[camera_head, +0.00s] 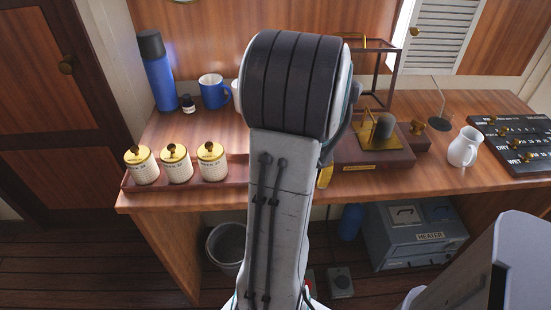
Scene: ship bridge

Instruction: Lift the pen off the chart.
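I see neither the pen nor the chart in this view. My arm rises through the middle of the picture and covers part of the wooden desk (395,181). My gripper does not show; its fingers are hidden or out of the picture, so I cannot see what it holds.
Three lidded white jars (177,165) stand on a tray at the desk's left. A blue flask (158,75) and a blue mug (213,92) stand behind. A brass instrument on a wooden base (376,136), a white jug (464,148) and a black board (520,160) are right. A heater box (418,236) sits below.

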